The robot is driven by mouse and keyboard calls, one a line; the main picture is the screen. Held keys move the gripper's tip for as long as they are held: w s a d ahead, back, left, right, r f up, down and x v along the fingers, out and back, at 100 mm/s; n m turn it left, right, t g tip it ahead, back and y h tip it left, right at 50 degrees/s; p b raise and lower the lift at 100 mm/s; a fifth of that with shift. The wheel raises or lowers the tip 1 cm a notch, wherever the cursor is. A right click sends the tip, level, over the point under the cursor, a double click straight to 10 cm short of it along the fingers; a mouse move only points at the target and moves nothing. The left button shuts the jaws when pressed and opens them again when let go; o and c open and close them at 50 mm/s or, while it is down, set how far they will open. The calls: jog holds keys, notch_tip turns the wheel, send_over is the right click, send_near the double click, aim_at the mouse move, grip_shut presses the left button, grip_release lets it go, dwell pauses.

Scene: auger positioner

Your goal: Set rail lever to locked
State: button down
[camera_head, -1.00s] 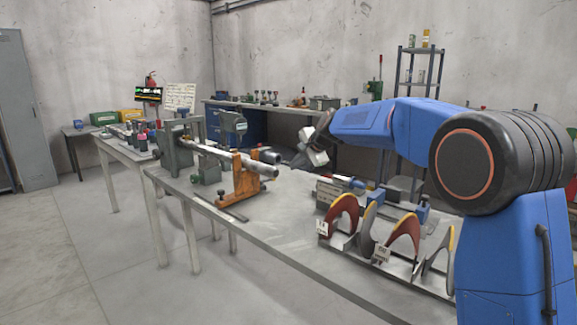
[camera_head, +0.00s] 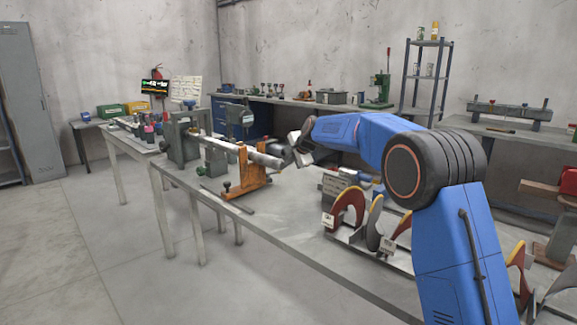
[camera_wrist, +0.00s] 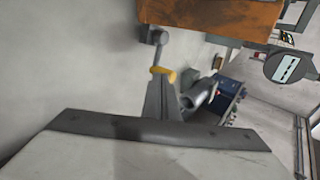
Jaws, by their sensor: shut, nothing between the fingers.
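The auger positioner stands on the long bench, with a grey metal shaft (camera_head: 262,158) passing through an orange support (camera_head: 243,180). The orange support also shows at the top of the wrist view (camera_wrist: 215,15). A grey lever-like part with a yellow collar (camera_wrist: 163,74) is below it there; I cannot tell whether this is the rail lever or which way it is set. My gripper (camera_head: 297,137) is just right of the shaft's end, above the bench, shut and empty. Its fingertips are hard to make out.
Red and yellow curved pieces (camera_head: 347,206) stand in a rack on the bench's near right. A round gauge (camera_wrist: 285,66) is at the wrist view's upper right. The bench top (camera_head: 275,222) in front of the positioner is largely clear.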

jog(key=shift+w, duration=0.1)
dwell(0.3)
jog(key=shift+w+d+n+g+y, duration=0.1)
jog(key=shift+w+n+g+y, duration=0.25)
jog(key=shift+n, duration=0.15)
jog(key=shift+w+n+g+y, duration=0.45)
jog(key=shift+w+n, duration=0.15)
jog(key=shift+n, duration=0.2)
jog(key=shift+w+a+n, duration=0.3)
jog(key=shift+w+a, duration=0.05)
jog(key=shift+w, duration=0.25)
